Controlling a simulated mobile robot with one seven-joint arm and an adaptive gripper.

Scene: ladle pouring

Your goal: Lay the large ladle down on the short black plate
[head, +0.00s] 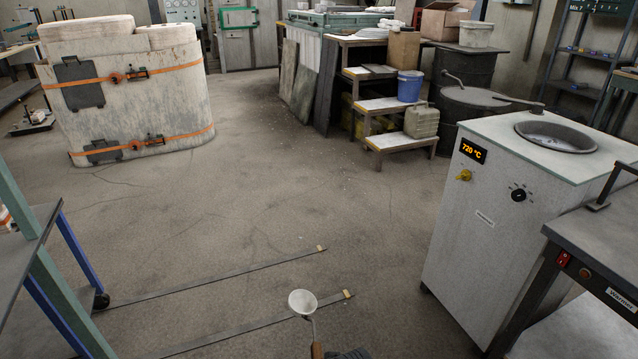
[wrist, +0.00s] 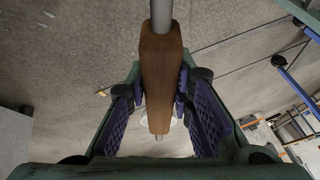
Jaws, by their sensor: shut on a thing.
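My gripper (wrist: 161,98) is shut on the wooden handle (wrist: 161,65) of the ladle, with purple pads on both sides of it. In the head view the ladle's pale round bowl (head: 302,302) is held above the floor at the bottom centre, with the handle (head: 317,350) running down to the frame edge. Only a dark bit of my gripper (head: 347,354) shows there. A dark flat top (head: 590,238) on a unit labelled "Wärmer" is at the right edge, partly cut off. I cannot tell whether it is the short black plate.
A white furnace (head: 485,215) reading 720 °C, with a round opening (head: 556,136), stands at right. A blue-green rack (head: 50,275) is at left. Wooden steps (head: 385,135) with a blue bucket (head: 410,86) stand at the back.

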